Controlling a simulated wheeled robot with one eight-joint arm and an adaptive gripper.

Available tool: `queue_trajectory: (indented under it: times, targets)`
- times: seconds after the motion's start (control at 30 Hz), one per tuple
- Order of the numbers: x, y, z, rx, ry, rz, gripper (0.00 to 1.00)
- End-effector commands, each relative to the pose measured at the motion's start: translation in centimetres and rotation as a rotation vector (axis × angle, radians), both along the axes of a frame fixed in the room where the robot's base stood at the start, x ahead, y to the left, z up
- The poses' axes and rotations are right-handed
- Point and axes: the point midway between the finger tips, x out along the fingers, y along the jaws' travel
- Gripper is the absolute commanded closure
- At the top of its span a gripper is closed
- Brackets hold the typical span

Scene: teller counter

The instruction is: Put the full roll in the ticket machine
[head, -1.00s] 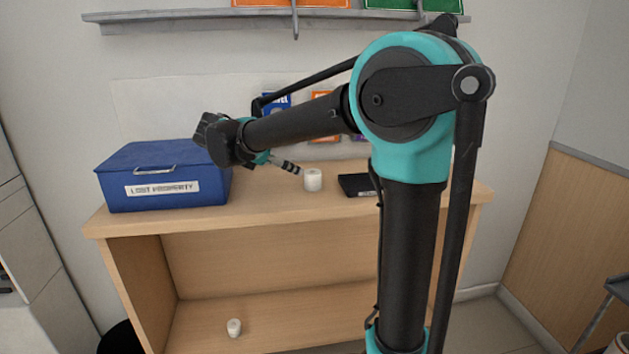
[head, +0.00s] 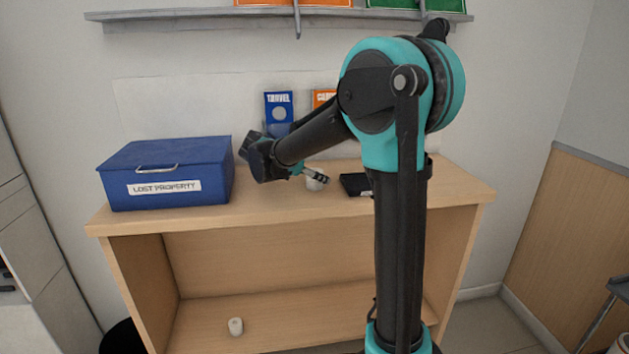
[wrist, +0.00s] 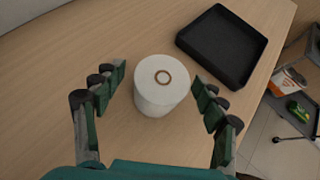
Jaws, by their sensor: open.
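A white paper roll (head: 313,185) stands upright on the counter, partly hidden by my gripper (head: 322,178) in the head view. In the wrist view, the roll (wrist: 160,98) shows a brown core ring on top. My gripper (wrist: 161,75) is open, with one finger on each side of the roll. Small gaps seem to show between fingertips and roll; I cannot tell whether either touches. I cannot make out a ticket machine in either view.
A black tray (wrist: 222,45) lies on the counter just beyond the roll. A blue lost property box (head: 165,175) stands at the counter's left end. Leaflet holders (head: 279,112) are at the back wall. The counter's edge and a grey side trolley (wrist: 291,118) are to the right.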

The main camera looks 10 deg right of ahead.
Motion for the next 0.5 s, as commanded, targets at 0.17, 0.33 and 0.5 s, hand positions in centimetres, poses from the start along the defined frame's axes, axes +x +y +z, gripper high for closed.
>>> queue_trajectory:
  times: [0.17, 0.33, 0.5]
  targets:
    - [0.08, -0.16, -0.12, 0.000, 0.001, 0.001, 0.28]
    - [0.07, -0.15, -0.11, 0.000, 0.000, 0.000, 0.43]
    - [0.08, -0.14, -0.11, 0.000, 0.000, 0.000, 0.64]
